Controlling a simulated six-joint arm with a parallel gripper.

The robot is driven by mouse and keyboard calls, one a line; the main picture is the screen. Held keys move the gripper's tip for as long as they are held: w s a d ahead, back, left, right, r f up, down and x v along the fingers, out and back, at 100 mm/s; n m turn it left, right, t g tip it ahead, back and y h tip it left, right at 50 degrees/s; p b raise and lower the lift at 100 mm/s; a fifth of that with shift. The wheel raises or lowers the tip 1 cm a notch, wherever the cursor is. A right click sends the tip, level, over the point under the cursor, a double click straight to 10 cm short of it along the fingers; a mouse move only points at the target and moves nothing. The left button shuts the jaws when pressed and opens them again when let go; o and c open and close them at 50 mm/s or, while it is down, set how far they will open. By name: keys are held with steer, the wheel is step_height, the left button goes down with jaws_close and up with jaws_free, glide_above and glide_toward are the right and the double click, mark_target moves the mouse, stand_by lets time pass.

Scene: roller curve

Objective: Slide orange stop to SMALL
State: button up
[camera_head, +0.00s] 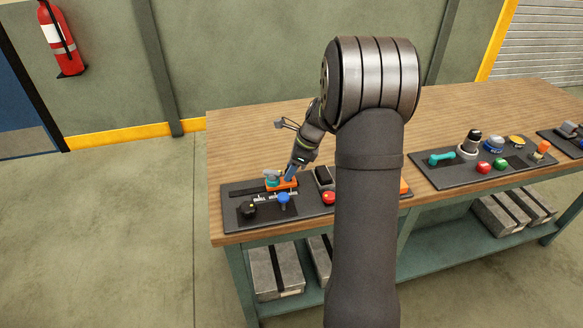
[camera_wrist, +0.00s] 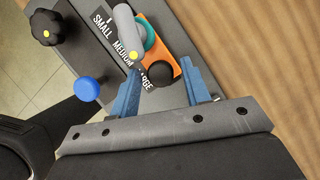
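The orange stop (camera_head: 289,184) sits on the dark panel at the left end of the bench, beside the MEDIUM and LARGE end of the printed label (camera_wrist: 103,25). In the wrist view the orange stop (camera_wrist: 180,58) carries a black knob (camera_wrist: 160,75) and a teal round part (camera_wrist: 148,38). A grey lever (camera_wrist: 124,25) with a yellow dot lies over it. My gripper (camera_head: 289,176) is low at the stop. In the wrist view my gripper (camera_wrist: 158,80) has its blue fingers apart, with the black knob seen between their tips. Contact cannot be told.
A blue knob (camera_wrist: 88,89) and a black star knob (camera_wrist: 47,27) stand near the label. A red button (camera_head: 329,198) and a black rocker (camera_head: 323,175) are to the right on the panel. Bare bench (camera_head: 240,150) lies behind it.

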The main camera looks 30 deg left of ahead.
jaws_close()
steer(key=s+a, duration=0.7)
steer(key=shift+s+a, duration=0.2)
steer(key=shift+o, duration=0.6)
jaws_free()
steer(key=shift+s+a, duration=0.1)
steer(key=shift+o, duration=0.5)
steer(key=shift+w+d+r, duration=0.2)
steer(key=shift+d+r, duration=0.05)
steer(key=shift+r, duration=0.25)
steer(key=v, duration=1.6)
steer(key=shift+r, duration=0.2)
